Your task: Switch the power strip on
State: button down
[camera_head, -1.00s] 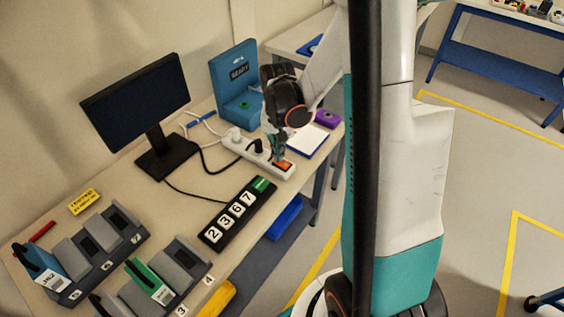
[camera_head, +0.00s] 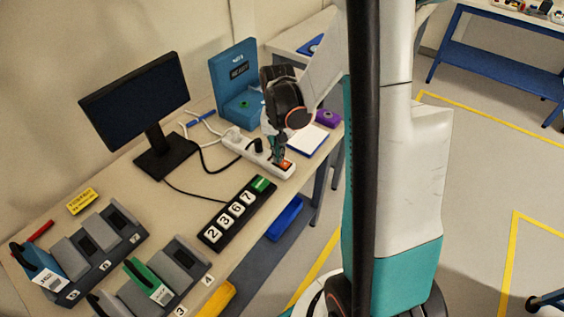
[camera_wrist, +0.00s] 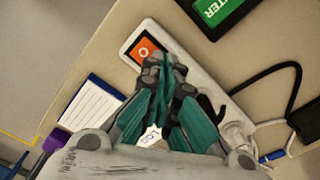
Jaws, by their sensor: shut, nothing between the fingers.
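The white power strip (camera_head: 235,143) lies on the table with plugs and cables in its far end. Its orange rocker switch (camera_head: 286,163) is at the near end and looks lit. In the wrist view the orange switch (camera_wrist: 143,49) shows a white ring mark, and the strip (camera_wrist: 190,62) runs down to the right. My gripper (camera_head: 278,158) is shut and empty, pointing down at the switch end. In the wrist view its fingertips (camera_wrist: 165,64) are right beside the switch, partly over its edge; I cannot tell whether they touch it.
A monitor (camera_head: 138,95) and a blue device (camera_head: 235,85) stand behind the strip. A black number board (camera_head: 238,214) lies in front. A notepad (camera_head: 308,140) and a purple object (camera_head: 327,118) are to the right. Black and white cables run left of the strip.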

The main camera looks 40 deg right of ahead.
jog(key=shift+f+b, duration=0.55)
jog(key=shift+f, duration=0.1)
jog(key=shift+r, duration=0.15)
jog(key=shift+r+p, duration=2.55)
jog(key=shift+r, duration=0.9)
jog(key=shift+a, duration=0.1)
